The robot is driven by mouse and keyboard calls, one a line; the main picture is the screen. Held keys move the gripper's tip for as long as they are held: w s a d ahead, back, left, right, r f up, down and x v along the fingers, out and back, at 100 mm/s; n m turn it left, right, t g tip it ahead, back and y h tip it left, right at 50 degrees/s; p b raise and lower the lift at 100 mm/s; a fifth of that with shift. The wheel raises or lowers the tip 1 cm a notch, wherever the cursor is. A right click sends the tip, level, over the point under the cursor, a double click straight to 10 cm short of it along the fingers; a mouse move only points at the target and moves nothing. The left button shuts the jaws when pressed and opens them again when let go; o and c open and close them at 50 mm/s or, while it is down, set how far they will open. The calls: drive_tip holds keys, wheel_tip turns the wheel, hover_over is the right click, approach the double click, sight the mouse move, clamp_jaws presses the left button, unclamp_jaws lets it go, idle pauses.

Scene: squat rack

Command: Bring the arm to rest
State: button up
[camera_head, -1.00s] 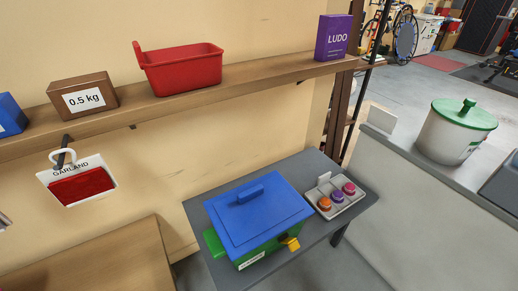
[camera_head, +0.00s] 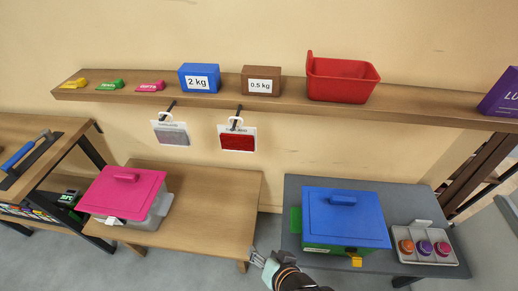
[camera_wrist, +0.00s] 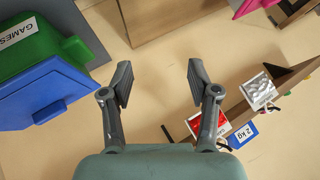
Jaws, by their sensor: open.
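My gripper (camera_head: 262,261) shows at the bottom middle of the head view, over the gap between the wooden table and the grey table. In the wrist view its two fingers (camera_wrist: 160,83) stand wide apart with nothing between them. It is open and empty, and apart from the furniture as far as I can tell.
A blue-lidded box (camera_head: 345,217) and a tray with coloured knobs (camera_head: 424,260) stand on the grey table (camera_head: 292,187). A pink-lidded box (camera_head: 126,194) is on the wooden table (camera_head: 215,210). The wall shelf (camera_head: 420,112) holds a red bin (camera_head: 342,80) and weights.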

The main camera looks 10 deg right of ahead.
drive_tip(key=a+r+n+t+h+p, duration=0.1)
drive_tip(key=a+r+n+t+p, duration=0.15)
drive_tip(key=r, duration=0.65)
drive_tip(key=a+r+n+t+h+p, duration=0.15)
drive_tip(key=a+r, duration=0.25)
drive_tip(key=r, duration=0.5)
wheel_tip(320, 180, up, 38)
drive_tip(key=p, duration=3.6)
drive_tip(key=shift+s+d+r+p, duration=0.25)
drive_tip(key=shift+s+d+p, duration=0.05)
drive_tip(key=shift+s+d, duration=0.1)
drive_tip(key=shift+h, duration=0.25)
drive_tip(key=shift+c, duration=0.3)
